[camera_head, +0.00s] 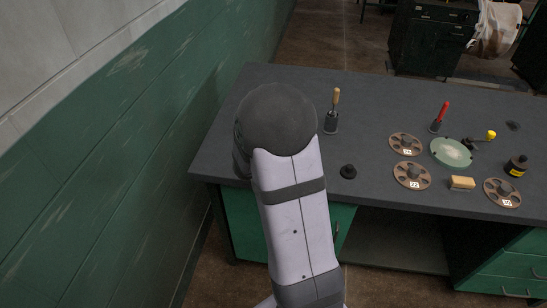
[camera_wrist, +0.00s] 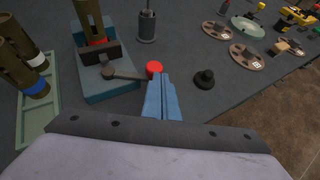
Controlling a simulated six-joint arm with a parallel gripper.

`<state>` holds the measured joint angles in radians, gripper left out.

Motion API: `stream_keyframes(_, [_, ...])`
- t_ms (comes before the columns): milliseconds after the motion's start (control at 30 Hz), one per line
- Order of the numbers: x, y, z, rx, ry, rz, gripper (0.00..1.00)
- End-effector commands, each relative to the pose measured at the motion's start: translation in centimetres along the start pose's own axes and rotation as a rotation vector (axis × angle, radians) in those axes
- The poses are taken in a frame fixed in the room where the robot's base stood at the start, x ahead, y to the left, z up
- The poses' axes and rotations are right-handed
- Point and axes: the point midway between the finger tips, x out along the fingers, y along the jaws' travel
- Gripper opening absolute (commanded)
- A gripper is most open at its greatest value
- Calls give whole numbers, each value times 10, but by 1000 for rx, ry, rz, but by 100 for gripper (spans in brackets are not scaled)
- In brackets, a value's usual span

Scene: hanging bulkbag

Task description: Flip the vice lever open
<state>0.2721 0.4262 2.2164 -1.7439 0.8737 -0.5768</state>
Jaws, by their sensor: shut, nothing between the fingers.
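In the wrist view the vice (camera_wrist: 105,84) has a blue-grey base and dark jaws around an upright brass-coloured cylinder (camera_wrist: 89,14). Its lever (camera_wrist: 126,75) lies low, pointing right across the base, and ends in a red knob (camera_wrist: 154,67). My gripper (camera_wrist: 161,78) has blue fingers held together with nothing between them. The fingertips are right beside the red knob, at its near side; I cannot tell if they touch. In the head view my arm hides the vice and the gripper.
A green tray (camera_wrist: 51,124) with banded cylinders stands left of the vice. A dark holder (camera_wrist: 147,26) stands behind, and a black knob-shaped piece (camera_wrist: 204,78) to the right.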

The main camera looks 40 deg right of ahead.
Motion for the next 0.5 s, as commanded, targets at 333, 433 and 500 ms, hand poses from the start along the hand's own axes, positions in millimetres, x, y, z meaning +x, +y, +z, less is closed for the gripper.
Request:
stream_keyframes(333, [27,-12,11,-60,-3,110,0])
stream_keyframes(433, [33,-13,15,-97,-2,171,0])
stream_keyframes(500, [36,-11,18,-99,-2,178,0])
